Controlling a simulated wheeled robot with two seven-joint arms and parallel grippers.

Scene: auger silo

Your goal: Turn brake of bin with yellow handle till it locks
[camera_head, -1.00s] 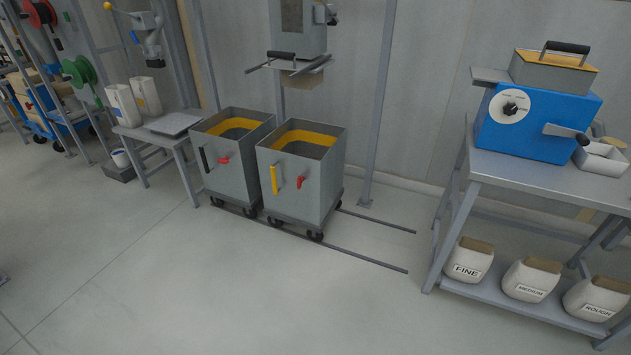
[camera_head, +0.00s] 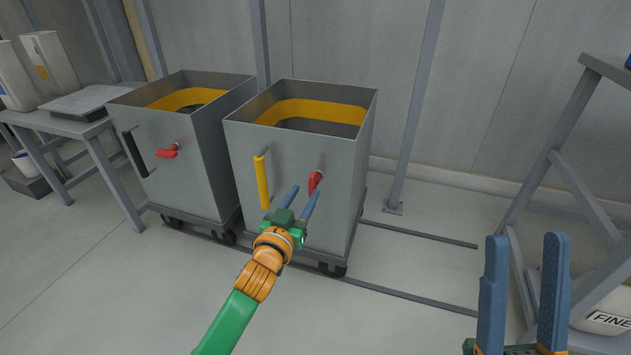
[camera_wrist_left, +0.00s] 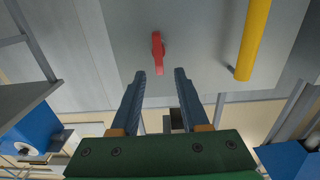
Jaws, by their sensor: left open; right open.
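The bin with the yellow handle (camera_head: 238,146) is a grey, open-topped box on wheels. Its yellow handle (camera_head: 262,182) stands upright on the front face. Its red brake lever (camera_head: 315,181) is to the right of that handle, tilted near upright. My left gripper (camera_head: 302,196) is open in front of this face, just below and left of the brake, with no contact visible. In the left wrist view the red brake (camera_wrist_left: 158,52) lies beyond the gap between the open fingers (camera_wrist_left: 160,80), and the yellow handle (camera_wrist_left: 253,40) is to the right. My right gripper (camera_head: 526,245) is open and empty at lower right.
A second grey bin (camera_head: 190,170) with a black handle and red brake stands close on the left. Floor rails (camera_head: 420,235) run beneath the bins. A grey table (camera_head: 60,121) is at left; a metal stand (camera_head: 560,165) is at right. The front floor is clear.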

